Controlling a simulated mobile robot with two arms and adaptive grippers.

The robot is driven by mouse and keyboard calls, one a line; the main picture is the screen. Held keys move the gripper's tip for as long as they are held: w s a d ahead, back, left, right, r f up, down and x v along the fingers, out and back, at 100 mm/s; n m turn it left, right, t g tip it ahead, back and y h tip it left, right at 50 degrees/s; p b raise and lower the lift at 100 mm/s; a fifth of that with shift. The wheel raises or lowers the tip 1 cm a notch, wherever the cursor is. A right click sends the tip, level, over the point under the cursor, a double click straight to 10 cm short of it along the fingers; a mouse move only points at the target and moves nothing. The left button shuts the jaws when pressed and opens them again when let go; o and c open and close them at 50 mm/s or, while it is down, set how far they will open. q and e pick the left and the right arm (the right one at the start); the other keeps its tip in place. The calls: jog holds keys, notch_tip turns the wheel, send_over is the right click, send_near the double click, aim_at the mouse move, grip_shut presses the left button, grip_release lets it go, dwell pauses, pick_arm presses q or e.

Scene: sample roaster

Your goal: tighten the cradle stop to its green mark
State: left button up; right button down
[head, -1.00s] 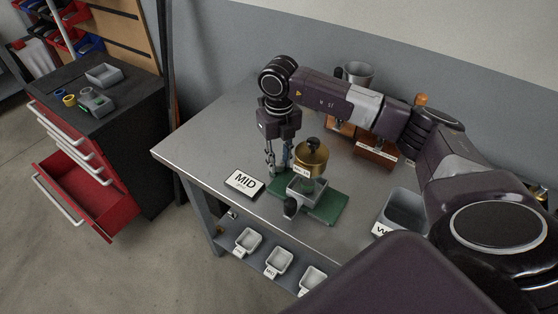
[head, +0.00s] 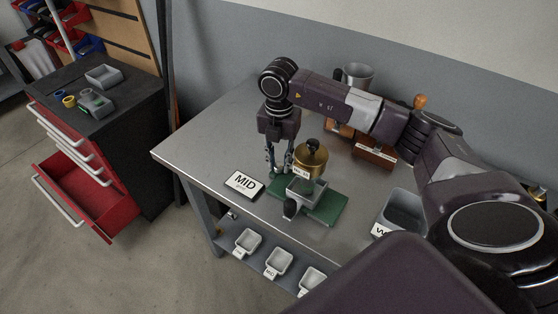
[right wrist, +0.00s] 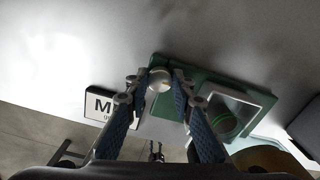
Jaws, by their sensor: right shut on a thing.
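The cradle stands on a green base (head: 325,207) on the table. A dark knob (head: 289,210) sticks out at the cradle's front. My right gripper (head: 278,170) points down at the base's left end. In the right wrist view its fingers are shut on a round silver knob (right wrist: 160,79), apparently the cradle stop, at the edge of the green base (right wrist: 185,75). A green ring (right wrist: 226,122) shows inside the frame. I cannot tell the stop's own mark. My left gripper is not in view.
A MID card (head: 244,184) lies left of the base. A grey bin (head: 405,210) stands to the right, with a wooden stand (head: 375,152) and a metal cup (head: 358,74) behind. Small trays (head: 248,240) sit on the lower shelf. The table's left part is clear.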

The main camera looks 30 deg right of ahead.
aim_at(279, 164)
jog(key=shift+w+r+m, duration=0.15)
jog(key=shift+m, duration=0.35)
jog(key=c, duration=2)
grip_release()
jog(key=o, duration=0.3)
jog(key=shift+o, duration=0.2)
notch_tip(279, 164, up, 12)
